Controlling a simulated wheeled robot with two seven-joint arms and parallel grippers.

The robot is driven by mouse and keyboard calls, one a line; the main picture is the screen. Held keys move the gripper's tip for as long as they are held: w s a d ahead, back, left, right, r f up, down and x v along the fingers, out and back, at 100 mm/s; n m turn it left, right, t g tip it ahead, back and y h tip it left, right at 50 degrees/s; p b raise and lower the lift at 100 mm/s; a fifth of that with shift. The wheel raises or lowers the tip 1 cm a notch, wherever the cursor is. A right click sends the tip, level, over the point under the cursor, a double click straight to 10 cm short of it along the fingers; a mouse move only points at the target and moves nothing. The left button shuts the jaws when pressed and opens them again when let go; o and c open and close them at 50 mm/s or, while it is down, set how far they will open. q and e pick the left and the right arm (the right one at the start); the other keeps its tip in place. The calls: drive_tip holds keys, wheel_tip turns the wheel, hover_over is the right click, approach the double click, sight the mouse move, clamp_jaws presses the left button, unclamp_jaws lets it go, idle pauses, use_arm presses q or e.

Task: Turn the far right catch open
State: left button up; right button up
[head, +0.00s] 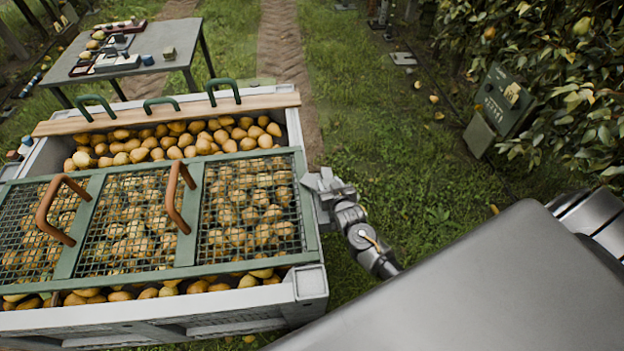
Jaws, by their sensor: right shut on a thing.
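A large grey bin (312,284) full of yellow-brown pears stands at the left. A green-framed mesh lid (190,222) with two brown handles lies over its pears. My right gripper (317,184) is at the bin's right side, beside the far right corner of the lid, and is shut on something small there. The far right catch is not clearly visible; the gripper covers that spot, so I cannot tell how the catch is turned. My left gripper is not in view.
A wooden board (170,109) with several green handles lies across the bin's far end. A grey table (150,45) with trays stands behind. A green sign box (502,100) and leafy branches are at the right. Open grass lies right of the bin.

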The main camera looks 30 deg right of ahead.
drive_tip(key=shift+m+g+h, duration=0.5)
drive_tip(key=shift+m+h, duration=0.8)
drive_tip(key=shift+h, duration=0.5)
drive_tip(key=o, duration=1.4)
drive_tip(key=v, duration=1.1)
drive_tip(key=shift+w, duration=0.1)
drive_tip(key=shift+c, duration=0.5)
